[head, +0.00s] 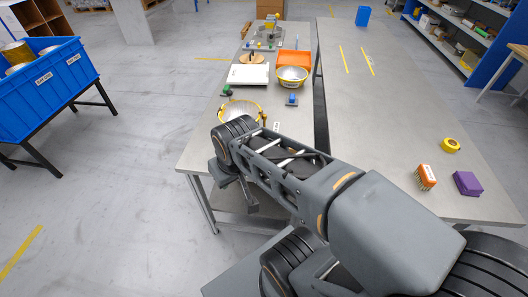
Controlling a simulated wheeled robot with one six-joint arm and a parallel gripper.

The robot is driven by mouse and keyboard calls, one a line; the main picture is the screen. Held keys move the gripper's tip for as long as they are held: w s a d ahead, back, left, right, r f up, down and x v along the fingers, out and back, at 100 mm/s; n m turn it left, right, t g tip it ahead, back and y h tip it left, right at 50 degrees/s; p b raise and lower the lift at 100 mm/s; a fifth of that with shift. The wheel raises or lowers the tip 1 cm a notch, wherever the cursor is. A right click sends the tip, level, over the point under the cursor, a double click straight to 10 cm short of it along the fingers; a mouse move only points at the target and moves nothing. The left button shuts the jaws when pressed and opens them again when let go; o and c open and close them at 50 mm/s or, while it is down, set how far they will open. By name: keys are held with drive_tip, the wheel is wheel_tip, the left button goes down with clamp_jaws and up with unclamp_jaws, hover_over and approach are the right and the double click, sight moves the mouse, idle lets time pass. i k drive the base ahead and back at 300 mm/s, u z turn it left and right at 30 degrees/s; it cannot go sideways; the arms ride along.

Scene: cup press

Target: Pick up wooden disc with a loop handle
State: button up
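The wooden disc with a loop handle (252,59) appears to be the small tan round piece at the far part of the left table. A dark shape stands up on its top, too small to make out clearly. It lies behind the white flat tray (248,75) and left of an orange bin. My arm reaches from the lower right to the near end of this table. My gripper (236,186) hangs at the arm's far end, partly hidden by the wrist, over the table's near left edge. It is well short of the disc and apart from it. Its opening cannot be made out.
A yellow-rimmed sieve (241,108) sits just beyond my wrist. Another yellow-rimmed bowl (292,76) stands by the orange bin (294,58). Small blue and green blocks lie nearby. A gap separates the right table (400,110), mostly bare. A blue crate (45,90) stands left.

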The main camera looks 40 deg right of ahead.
sight(252, 56)
drive_tip(key=u, duration=0.35)
drive_tip(key=k, duration=0.5)
drive_tip(key=u, duration=0.75)
drive_tip(key=i, duration=1.95)
drive_tip(key=z, duration=0.5)
drive_tip(key=i, duration=2.45)
drive_tip(key=z, duration=0.65)
drive_tip(key=i, duration=0.75)
drive_tip(key=z, duration=1.5)
drive_tip(key=i, duration=1.8)
drive_tip(key=z, duration=0.95)
